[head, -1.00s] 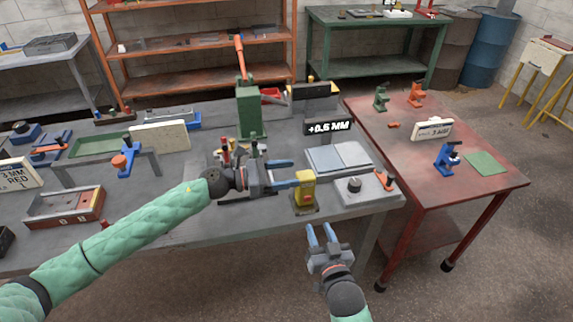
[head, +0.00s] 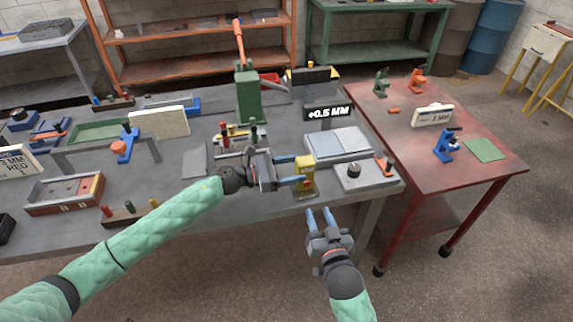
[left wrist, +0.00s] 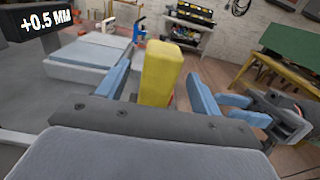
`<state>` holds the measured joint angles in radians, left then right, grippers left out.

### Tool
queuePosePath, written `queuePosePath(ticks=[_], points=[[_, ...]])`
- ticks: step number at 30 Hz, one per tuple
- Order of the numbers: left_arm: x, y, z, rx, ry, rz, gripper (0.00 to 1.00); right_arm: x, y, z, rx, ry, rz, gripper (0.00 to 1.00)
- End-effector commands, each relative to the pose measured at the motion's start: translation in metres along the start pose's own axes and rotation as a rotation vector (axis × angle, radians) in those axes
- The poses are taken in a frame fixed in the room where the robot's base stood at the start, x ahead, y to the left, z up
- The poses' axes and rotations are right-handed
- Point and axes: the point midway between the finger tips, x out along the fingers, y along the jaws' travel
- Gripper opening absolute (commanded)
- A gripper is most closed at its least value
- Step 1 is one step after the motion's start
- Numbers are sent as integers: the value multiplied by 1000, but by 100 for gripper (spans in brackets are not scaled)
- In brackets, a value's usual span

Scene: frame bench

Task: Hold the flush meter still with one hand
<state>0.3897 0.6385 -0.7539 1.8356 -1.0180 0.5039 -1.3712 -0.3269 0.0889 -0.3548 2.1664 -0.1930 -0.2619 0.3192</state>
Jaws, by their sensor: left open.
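The flush meter appears to be the upright yellow block (head: 306,171) on a dark base near the grey bench's front right edge; it also shows in the left wrist view (left wrist: 160,72). My left gripper (head: 292,169) is open, its blue fingers reaching the block from the left. In the left wrist view its fingers stand on either side of the block, with a visible gap on the right. My right gripper (head: 319,212) is open and empty, in front of the bench edge; its blue fingers also show in the left wrist view (left wrist: 218,100). A black "+0.5 MM" readout (head: 329,112) stands behind.
A light grey panel fixture (head: 338,143) and a grey box with a black knob (head: 364,174) stand right of the block. A green press (head: 247,95) and a rack of coloured pegs (head: 238,137) stand behind my left gripper. A red table (head: 470,188) is at right.

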Motion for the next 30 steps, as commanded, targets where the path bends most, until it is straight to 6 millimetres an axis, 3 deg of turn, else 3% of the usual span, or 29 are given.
queuePosePath(ticks=[12,25,30], points=[[50,0,-1,-1,1,-1,65,0,0,0,0,0,0,36],[57,0,-1,0,2,0,65,0,0,0,0,0,0,36],[57,0,-1,0,2,0,32,0,0,0,0,0,0,36]])
